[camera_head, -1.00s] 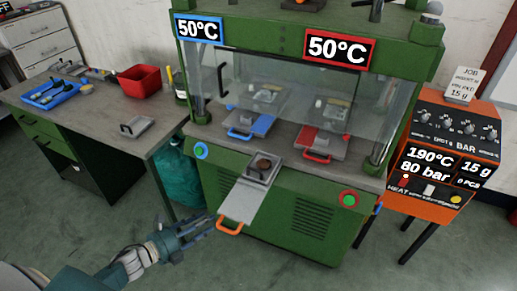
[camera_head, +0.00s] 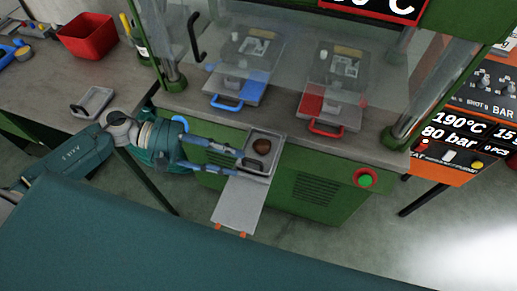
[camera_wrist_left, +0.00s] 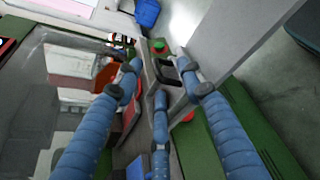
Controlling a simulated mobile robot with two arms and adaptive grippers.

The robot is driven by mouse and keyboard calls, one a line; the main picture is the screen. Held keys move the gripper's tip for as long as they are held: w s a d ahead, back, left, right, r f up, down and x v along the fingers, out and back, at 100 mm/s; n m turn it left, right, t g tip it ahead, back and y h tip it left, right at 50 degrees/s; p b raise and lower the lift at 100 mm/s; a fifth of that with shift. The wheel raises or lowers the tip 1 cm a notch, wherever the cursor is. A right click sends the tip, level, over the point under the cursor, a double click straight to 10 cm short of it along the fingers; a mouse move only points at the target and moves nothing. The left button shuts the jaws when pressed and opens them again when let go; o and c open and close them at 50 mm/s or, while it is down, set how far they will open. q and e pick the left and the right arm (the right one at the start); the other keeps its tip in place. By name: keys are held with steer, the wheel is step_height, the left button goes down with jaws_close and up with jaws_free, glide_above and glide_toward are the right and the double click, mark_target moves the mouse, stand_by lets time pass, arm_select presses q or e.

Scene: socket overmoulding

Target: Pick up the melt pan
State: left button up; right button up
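The melt pan (camera_head: 266,146), a small grey square pan with a brown lump in it, sits on the upper end of a grey sloping plate (camera_head: 238,204) at the press front. My left gripper (camera_head: 240,163) reaches in from the left, its fingers spread at the pan's near left side. In the left wrist view the left gripper (camera_wrist_left: 162,80) has its blue fingers apart, with a dark handle (camera_wrist_left: 166,70) between or just beyond the tips. I cannot tell whether they touch it. My right gripper is out of view.
A second small grey pan (camera_head: 92,101) and a red bin (camera_head: 88,36) stand on the left bench. The press holds blue-handled (camera_head: 240,86) and red-handled (camera_head: 330,105) plates behind a clear guard. A green button (camera_head: 365,180) is to the right.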

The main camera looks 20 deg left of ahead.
mark_target(252, 162)
arm_select(q)
steer(key=shift+w+d, duration=0.15)
steer(key=shift+d, duration=0.15)
steer(key=shift+w+d+f+p, duration=0.1)
steer(key=shift+d+f+p, duration=0.05)
steer(key=shift+d+p, duration=0.15)
steer(key=p+x, duration=0.2)
steer(key=x, duration=0.2)
steer(key=shift+d, duration=0.15)
steer(key=shift+d+f, duration=0.15)
steer(key=shift+f, duration=0.1)
steer(key=c, duration=0.7)
jaws_close()
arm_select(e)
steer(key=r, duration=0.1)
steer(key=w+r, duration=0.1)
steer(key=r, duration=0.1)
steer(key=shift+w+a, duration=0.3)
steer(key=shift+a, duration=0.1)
arm_select(q)
steer(key=shift+f, duration=0.1)
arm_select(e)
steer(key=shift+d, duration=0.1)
